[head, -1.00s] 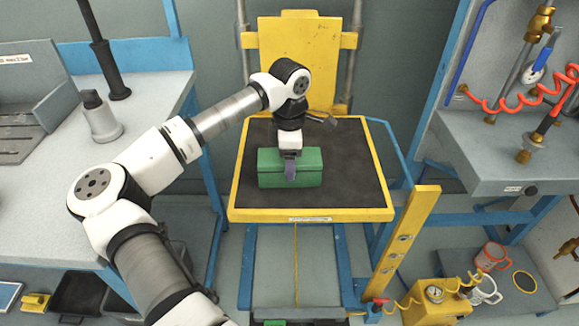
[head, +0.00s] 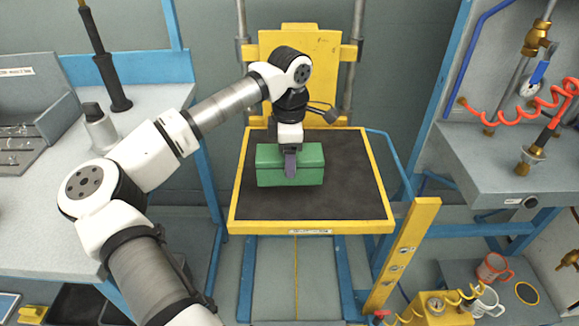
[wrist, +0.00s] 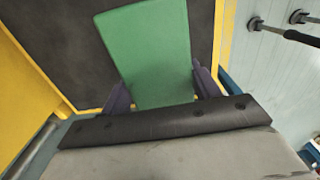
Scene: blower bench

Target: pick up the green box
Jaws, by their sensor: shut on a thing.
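The green box (head: 268,168) is over the black mat of the yellow-framed platform (head: 345,205), a little left of its middle. My gripper (head: 290,164) points down on it from above. One purple finger shows against the box's front face. In the wrist view the box (wrist: 150,50) sits between both purple fingers of my gripper (wrist: 162,90), which are shut on it. The box looks level and seems raised a little off the mat, though its underside is hidden.
A yellow back plate (head: 298,60) stands behind the platform. A yellow upright bar (head: 400,255) is at its front right. Workbenches flank it, the left one holding a grey-black fixture (head: 100,130). Bare mat lies right of the box.

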